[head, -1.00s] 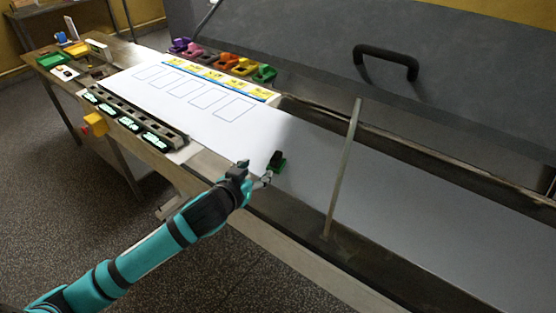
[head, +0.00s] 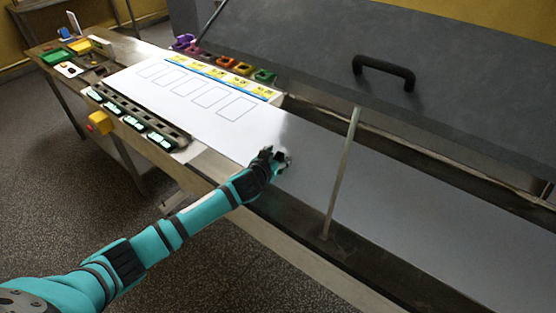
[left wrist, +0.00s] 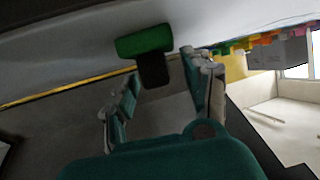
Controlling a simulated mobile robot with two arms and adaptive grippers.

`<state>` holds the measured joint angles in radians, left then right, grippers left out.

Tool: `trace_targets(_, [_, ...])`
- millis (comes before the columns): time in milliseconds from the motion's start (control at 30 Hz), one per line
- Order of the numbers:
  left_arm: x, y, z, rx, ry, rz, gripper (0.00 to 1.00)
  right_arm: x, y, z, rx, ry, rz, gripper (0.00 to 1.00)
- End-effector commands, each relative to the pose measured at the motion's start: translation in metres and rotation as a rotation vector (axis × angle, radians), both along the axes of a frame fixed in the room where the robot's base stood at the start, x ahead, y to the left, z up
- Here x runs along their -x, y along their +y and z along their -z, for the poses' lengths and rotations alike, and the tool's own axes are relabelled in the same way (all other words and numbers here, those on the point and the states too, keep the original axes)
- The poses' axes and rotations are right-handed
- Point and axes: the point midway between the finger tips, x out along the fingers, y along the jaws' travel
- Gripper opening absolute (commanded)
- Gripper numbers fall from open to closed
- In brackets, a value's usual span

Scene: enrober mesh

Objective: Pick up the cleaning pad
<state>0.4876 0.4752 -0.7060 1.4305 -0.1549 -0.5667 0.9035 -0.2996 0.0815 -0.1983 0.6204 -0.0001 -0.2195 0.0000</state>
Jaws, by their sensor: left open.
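The cleaning pad is a green slab (left wrist: 146,41) with a dark grip (left wrist: 153,72) jutting from it, seen in the left wrist view against the pale belt surface. My left gripper (left wrist: 163,92) is open, with one finger on each side of the space below the dark grip. The grip lies just beyond the fingertips, and I cannot tell whether they touch it. In the head view my left gripper (head: 276,158) is at the near edge of the pale belt and hides most of the pad. My right gripper is not in view.
A thin upright rod (head: 341,175) stands right of my left gripper. A large grey cover with a black handle (head: 384,70) lies behind the belt. A white sheet with outlined boxes (head: 190,95), coloured containers (head: 222,62) and a black rack (head: 130,115) are to the left.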

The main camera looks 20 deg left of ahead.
Motion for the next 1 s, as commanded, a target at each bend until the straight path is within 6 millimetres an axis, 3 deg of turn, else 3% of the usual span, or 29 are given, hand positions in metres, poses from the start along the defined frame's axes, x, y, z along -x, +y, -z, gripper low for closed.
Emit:
trace_targets(300, [-0.0035, -0.0006, 0.0020, 0.001, 0.000, 0.001, 0.49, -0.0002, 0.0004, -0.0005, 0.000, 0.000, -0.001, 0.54])
trace_targets(667, [-0.0033, -0.0005, 0.0021, 0.001, 0.000, 0.001, 0.02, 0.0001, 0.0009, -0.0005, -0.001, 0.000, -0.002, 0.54])
trace_targets(1000, [-0.0036, -0.0001, -0.0010, 0.001, 0.000, 0.000, 0.00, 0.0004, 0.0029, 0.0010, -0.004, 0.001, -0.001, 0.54])
